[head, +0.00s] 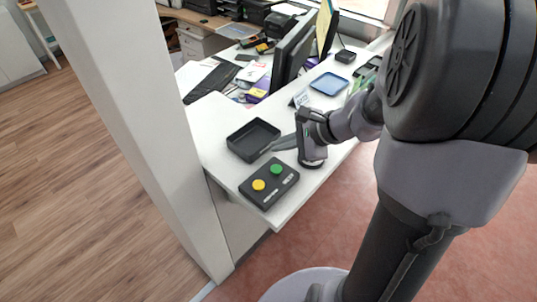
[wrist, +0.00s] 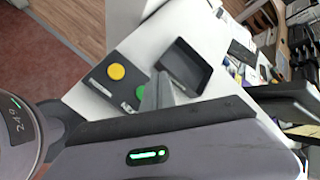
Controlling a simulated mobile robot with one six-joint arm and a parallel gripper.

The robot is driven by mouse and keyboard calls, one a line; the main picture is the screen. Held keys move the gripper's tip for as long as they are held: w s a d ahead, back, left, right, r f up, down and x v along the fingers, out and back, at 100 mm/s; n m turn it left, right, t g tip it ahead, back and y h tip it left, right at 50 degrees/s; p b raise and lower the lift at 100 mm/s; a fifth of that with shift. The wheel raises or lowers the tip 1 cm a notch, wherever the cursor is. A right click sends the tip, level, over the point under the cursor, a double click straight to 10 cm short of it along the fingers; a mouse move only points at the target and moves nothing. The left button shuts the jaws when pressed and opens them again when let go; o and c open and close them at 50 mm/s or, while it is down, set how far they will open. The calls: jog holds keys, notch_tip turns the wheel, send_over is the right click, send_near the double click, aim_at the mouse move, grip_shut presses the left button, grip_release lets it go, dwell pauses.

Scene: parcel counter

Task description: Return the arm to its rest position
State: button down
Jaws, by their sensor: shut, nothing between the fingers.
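My gripper (head: 276,148) is shut and empty in the head view. Its fingers point left over the white counter, near the right side of the black tray and above the button box. In the wrist view, the shut fingers (wrist: 158,90) partly cover the green button (wrist: 140,92). My arm reaches down from the right of the head view, bent at the wrist over the counter. Whether the fingers touch anything below cannot be told.
A black button box (head: 268,184) with a yellow and a green button sits at the counter's near end. An empty black tray (head: 253,139) stands behind it. A blue tray (head: 328,84) and a monitor (head: 293,50) are farther back. A white pillar (head: 135,110) stands left.

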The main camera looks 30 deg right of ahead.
jog(key=s+a+r+n+g+b, duration=0.1)
jog(key=s+a+r+n, duration=0.1)
jog(key=s+a+n, duration=0.3)
jog(key=s+a+r+n+g, duration=0.1)
jog(key=a+r+n, duration=0.1)
jog(key=a, duration=0.5)
jog(key=s+a+r+n+h, duration=0.1)
jog(key=s+a+n, duration=0.1)
jog(key=s+n, duration=0.2)
jog(key=s+a+r+n+h+b, duration=0.1)
jog(key=s+a+n, duration=0.2)
jog(key=s+n, duration=0.2)
jog(key=shift+s+r+h, duration=0.3)
jog(key=shift+s+h, duration=0.1)
jog(key=shift+s, duration=0.35)
jog(key=shift+d, duration=0.1)
